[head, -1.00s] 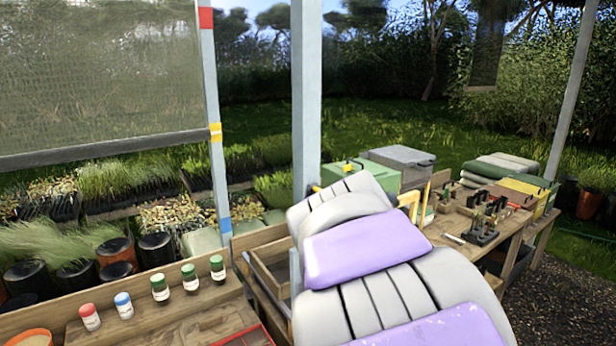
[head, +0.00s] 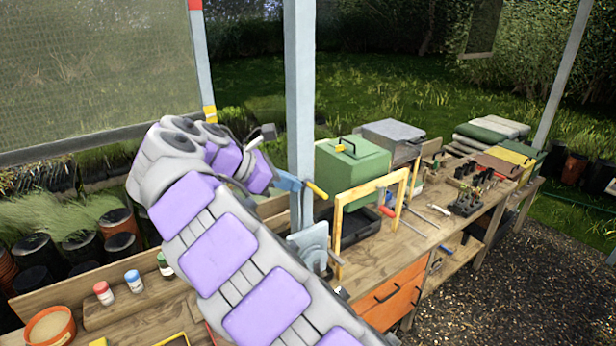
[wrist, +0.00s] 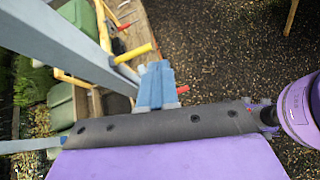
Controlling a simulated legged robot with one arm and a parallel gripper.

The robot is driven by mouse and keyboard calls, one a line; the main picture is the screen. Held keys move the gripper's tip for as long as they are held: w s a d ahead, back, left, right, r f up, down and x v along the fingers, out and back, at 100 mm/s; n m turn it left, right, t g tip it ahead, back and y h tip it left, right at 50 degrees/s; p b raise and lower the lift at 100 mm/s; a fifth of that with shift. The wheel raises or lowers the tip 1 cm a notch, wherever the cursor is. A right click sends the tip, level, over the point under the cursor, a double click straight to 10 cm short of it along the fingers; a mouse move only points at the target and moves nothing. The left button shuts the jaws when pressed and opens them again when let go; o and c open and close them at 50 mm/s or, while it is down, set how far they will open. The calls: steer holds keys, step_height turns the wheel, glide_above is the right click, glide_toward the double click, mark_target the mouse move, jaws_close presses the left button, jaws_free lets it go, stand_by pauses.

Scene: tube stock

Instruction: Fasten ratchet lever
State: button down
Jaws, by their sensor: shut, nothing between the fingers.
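My gripper (wrist: 156,72) shows as blue-grey fingers, shut and empty, apart from the yellow grip in the picture.
A green box (head: 352,170) and a yellow frame (head: 372,204) stand on the workbench (head: 395,250) right of the post. A mesh screen (head: 95,70) hangs at left. Small jars (head: 104,293) stand on the left bench. Gravel (head: 500,280) lies open at right.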

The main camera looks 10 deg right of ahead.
steer(key=a+n, duration=0.1)
steer(key=w+a+n+p, duration=0.1)
steer(key=a, duration=0.1)
steer(key=a+r+t, duration=0.1)
steer(key=a, duration=0.1)
steer(key=shift+w+r+n+p, duration=0.1)
steer(key=shift+w+n+p, duration=0.25)
steer(key=shift+w+n, duration=0.05)
steer(key=shift+d, duration=0.1)
glide_toward(317, 193)
steer(key=x, duration=0.6)
steer(key=shift+d+b, duration=0.35)
steer(key=shift+d, duration=0.1)
steer(key=shift+w, duration=0.1)
